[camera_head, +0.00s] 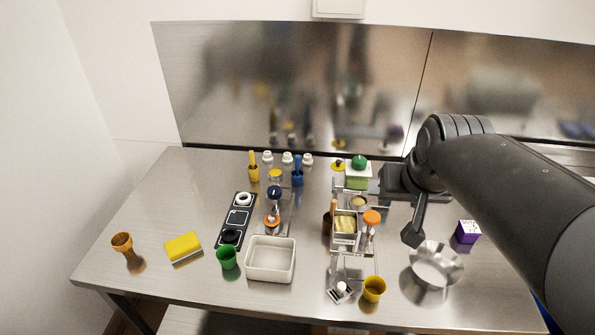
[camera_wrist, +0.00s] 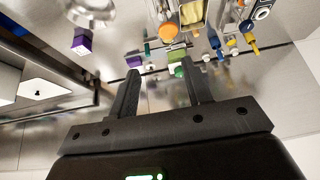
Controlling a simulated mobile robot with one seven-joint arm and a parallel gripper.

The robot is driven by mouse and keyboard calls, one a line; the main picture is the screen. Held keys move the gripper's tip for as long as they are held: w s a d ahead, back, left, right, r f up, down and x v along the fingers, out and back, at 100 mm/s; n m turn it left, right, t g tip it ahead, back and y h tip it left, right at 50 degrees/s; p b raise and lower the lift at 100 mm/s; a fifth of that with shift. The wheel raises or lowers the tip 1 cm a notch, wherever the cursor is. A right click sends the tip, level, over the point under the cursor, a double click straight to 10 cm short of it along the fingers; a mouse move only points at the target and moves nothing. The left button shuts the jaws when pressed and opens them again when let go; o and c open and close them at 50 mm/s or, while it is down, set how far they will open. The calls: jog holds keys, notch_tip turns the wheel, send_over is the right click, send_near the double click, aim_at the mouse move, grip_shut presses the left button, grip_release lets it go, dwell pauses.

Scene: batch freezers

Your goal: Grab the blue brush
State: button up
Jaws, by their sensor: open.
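The blue brush (camera_head: 297,172) stands upright near the back of the steel table, just right of a similar yellow brush (camera_head: 253,167). In the wrist view the blue brush (camera_wrist: 214,41) appears beyond and to the right of my fingers, small and partly among other items. My gripper (camera_head: 384,188) is to the right of the brush, past the green-topped container, partly hidden by its own body. In the wrist view my gripper (camera_wrist: 160,70) has its two fingers apart with nothing held between them.
A green-topped container (camera_head: 358,174) and a rack of jars stand between my gripper and the brush. White-capped bottles (camera_head: 288,158) stand behind it. A steel bowl (camera_head: 435,265) and a purple box (camera_head: 467,232) are at right. The table's back left is clear.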

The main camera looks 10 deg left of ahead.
jog(key=w+a, duration=0.3)
jog(key=w, duration=0.7)
jog(key=n, duration=0.2)
send_near(298, 159)
jog(key=x, duration=0.4)
jog(key=shift+t+y, duration=0.3)
jog(key=shift+y, duration=0.1)
jog(key=x, duration=0.5)
jog(key=shift+d+f, duration=0.1)
jog(key=shift+f, duration=0.05)
jog(key=shift+s+x, duration=0.1)
jog(key=shift+x, duration=1.2)
jog(key=shift+s+x, duration=0.15)
jog(key=shift+x, duration=1.1)
jog(key=shift+f, duration=0.15)
grip_shut()
